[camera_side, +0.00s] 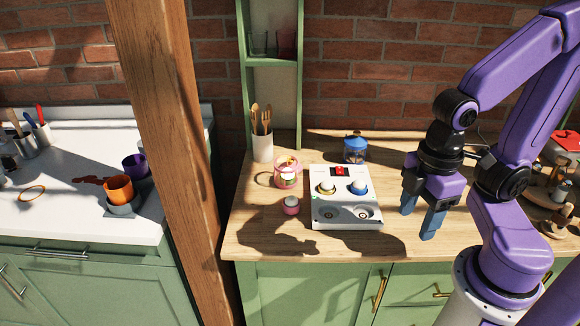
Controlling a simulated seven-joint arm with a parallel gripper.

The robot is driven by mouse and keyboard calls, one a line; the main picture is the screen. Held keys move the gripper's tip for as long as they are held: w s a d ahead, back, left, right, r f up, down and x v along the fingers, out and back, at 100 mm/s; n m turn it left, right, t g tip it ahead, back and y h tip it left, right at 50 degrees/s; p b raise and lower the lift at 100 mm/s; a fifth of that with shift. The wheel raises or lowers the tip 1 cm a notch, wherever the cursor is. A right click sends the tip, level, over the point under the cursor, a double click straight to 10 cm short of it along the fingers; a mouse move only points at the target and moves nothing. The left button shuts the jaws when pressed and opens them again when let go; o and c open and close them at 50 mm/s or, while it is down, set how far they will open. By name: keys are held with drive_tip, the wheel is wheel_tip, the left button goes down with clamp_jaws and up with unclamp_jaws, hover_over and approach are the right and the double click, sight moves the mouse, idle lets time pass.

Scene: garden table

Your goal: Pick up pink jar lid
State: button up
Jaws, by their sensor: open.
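A small pink round piece with a pale top (291,206), which looks like the pink jar lid, sits on the wooden counter left of a white box. A pink jar (288,176) stands just behind it; what covers its top is too small to tell. My gripper (421,212) is right of the white box, pointing down, with its two blue fingers apart and nothing between them. It is well away from the pink pieces, across the box. I cannot tell its exact height above the counter.
The white box (345,214) with round knobs lies between gripper and pink pieces. A blue-lidded jar (355,150) stands behind it. A utensil cup (263,147) is at the back left, and a wooden post (165,120) rises left of the counter. The front-left counter is clear.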

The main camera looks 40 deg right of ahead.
drive_tip(key=w+a+m+g+y, duration=0.25)
drive_tip(key=w+a+m, duration=0.35)
drive_tip(key=w+m, duration=0.6)
drive_tip(key=m+y, duration=0.7)
drive_tip(key=m, duration=0.8)
hover_over(291, 164)
drive_tip(key=s+a, duration=0.5)
drive_tip(key=a, duration=0.2)
wheel_tip(291, 164, down, 4)
drive_tip(key=w+d+f+m+t+y, duration=0.2)
drive_tip(key=w+d+f+m+t, duration=0.15)
drive_tip(key=d, duration=0.45)
drive_tip(key=w+d+f+m+t+y, duration=0.1)
drive_tip(key=w+d+f+m+t, duration=0.2)
drive_tip(key=d, duration=0.4)
drive_tip(key=shift+m, duration=0.35)
wheel_tip(291, 164, down, 6)
drive_tip(key=shift+r, duration=0.2)
drive_tip(key=shift+x, duration=3.85)
